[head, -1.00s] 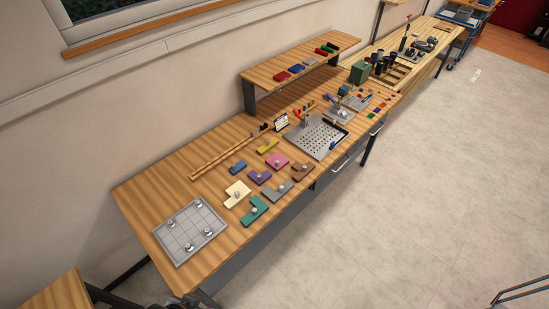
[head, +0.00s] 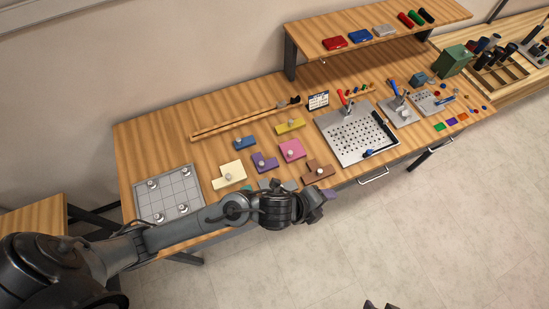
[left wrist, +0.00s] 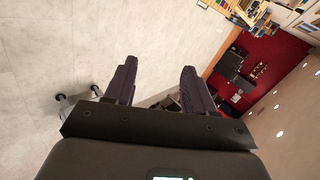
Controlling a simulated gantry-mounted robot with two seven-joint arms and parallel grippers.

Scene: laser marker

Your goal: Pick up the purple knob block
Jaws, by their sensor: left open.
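The purple knob block (head: 264,164) lies flat on the wooden table, with its small pale knob up. It sits between the cream block (head: 229,176) and the pink block (head: 292,151). My left gripper (head: 325,194) is in front of the table's front edge, to the right of the purple block and clear of it. In the left wrist view its two dark fingers (left wrist: 157,80) are apart with nothing between them. Two dark tips (head: 378,306) at the bottom edge of the head view look like my right gripper, mostly cut off.
Blue (head: 244,142), yellow (head: 290,126) and brown (head: 318,172) blocks lie around it. My left arm partly hides the grey and teal blocks. A grid board (head: 178,188) is at left, a perforated metal plate (head: 352,142) at right, a shelf (head: 375,50) behind.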

